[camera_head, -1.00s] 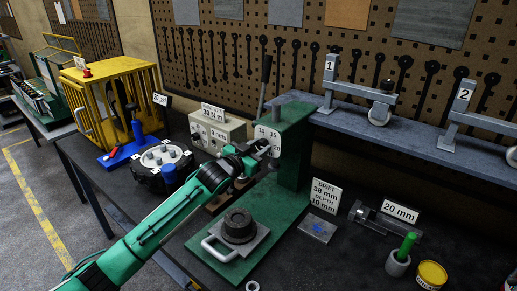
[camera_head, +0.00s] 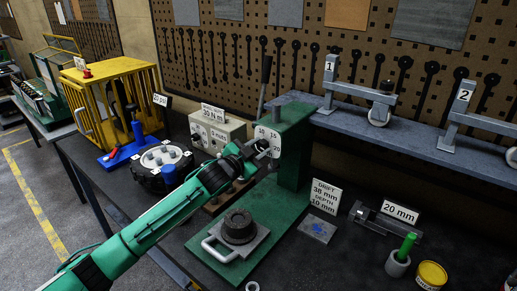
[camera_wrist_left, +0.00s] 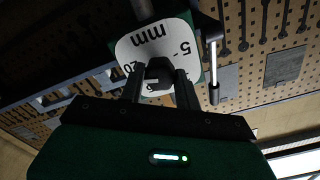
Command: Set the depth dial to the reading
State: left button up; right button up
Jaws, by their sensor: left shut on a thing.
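The depth dial shows as a white plate (camera_head: 270,134) with numbers, among them 10, 15 and 20, on the front of the green press (camera_head: 292,150). In the left wrist view the white plate (camera_wrist_left: 182,42) reads "mm", 5 and 20, and a dark knob (camera_wrist_left: 159,70) stands at its middle. My left gripper (camera_head: 256,148) reaches the plate from the left. Its two fingers (camera_wrist_left: 160,86) are shut on the knob, one on each side. The pointer's exact reading is hidden. A sign (camera_head: 326,194) reads "DRIFT 38 mm DEPTH 10 mm". My right gripper is not in view.
A dark round part (camera_head: 239,226) sits on a grey handled plate below the dial. A torque box (camera_head: 216,129) marked 30 N m stands to the left. A green-handled tool in a cup (camera_head: 399,256) and a yellow tin (camera_head: 431,275) stand at front right.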

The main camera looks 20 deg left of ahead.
pick_arm(q)
jog(key=shift+f, duration=0.15)
jog(key=o, duration=1)
jog(key=b+v, duration=0.5)
jog(key=v, duration=0.8)
jog(key=shift+s+a, duration=0.1)
jog(key=shift+s, duration=0.3)
